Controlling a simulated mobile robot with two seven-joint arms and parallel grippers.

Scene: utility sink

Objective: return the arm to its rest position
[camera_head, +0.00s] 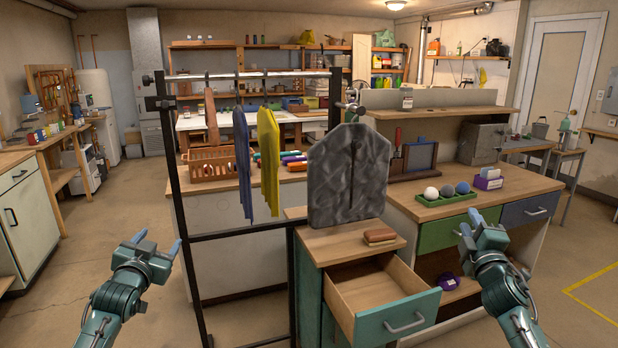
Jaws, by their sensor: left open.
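My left gripper (158,243) is in the lower left, its two fingertips apart with nothing between them. It is in free air in front of the black rack, over the concrete floor. My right gripper (471,225) is in the lower right, in front of the green drawer front of the right-hand bench. Its fingers point up and away from me, and the angle hides how far apart they are. I see no object in it. Both forearms come up from the bottom of the view.
A black rack (175,190) holds a blue cloth (243,160) and a yellow cloth (268,160). A teal drawer (400,318) stands open between my arms. A grey slab (347,175) stands on its cabinet beside a brown block (379,236). A green tray (447,200) of balls is near my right gripper.

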